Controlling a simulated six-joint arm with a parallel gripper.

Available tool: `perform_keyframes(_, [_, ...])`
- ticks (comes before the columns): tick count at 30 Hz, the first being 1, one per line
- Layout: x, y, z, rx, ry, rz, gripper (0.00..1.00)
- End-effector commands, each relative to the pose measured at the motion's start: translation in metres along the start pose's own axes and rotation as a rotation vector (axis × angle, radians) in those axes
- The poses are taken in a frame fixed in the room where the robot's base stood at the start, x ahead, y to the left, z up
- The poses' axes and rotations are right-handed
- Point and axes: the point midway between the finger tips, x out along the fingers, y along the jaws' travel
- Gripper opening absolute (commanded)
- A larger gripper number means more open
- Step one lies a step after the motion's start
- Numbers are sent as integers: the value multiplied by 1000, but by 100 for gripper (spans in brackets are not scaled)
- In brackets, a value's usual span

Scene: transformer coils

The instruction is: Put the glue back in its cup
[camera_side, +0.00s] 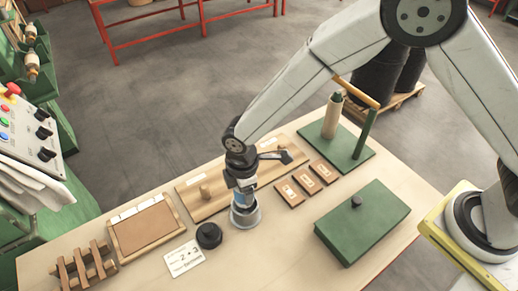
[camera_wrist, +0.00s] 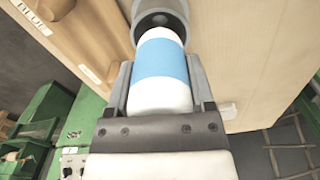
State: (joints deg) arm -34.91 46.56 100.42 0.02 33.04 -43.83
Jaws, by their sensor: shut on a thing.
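The glue is a white bottle with a light blue band (camera_wrist: 162,62). My gripper (camera_side: 243,190) is shut on it, one finger on each side, in the wrist view. The grey round cup (camera_side: 245,217) stands on the table directly below my gripper in the side view. In the wrist view the cup (camera_wrist: 160,10) is at the top, with its dark inside partly showing past the bottle's far end. The bottle's end is at the cup's mouth; I cannot tell how far inside it is. In the side view my gripper hides most of the bottle.
A black round knob-like piece (camera_side: 209,236) and a printed card (camera_side: 184,259) lie left of the cup. A green box (camera_side: 363,222) and small wooden tiles (camera_side: 307,181) are to the right. The table front is clear.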

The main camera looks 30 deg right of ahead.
Motion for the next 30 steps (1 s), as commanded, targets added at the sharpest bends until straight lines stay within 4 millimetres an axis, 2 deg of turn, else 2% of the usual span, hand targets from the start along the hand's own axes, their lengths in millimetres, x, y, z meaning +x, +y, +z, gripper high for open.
perform_keyframes(9, [14, 0, 0, 0, 0, 0, 3])
perform_keyframes(23, [17, 0, 0, 0, 1, 1, 3])
perform_keyframes(24, [17, 0, 0, 0, 1, 1, 78])
perform_keyframes(26, [17, 0, 0, 0, 1, 1, 97])
perform_keyframes(30, [17, 0, 0, 0, 1, 1, 100])
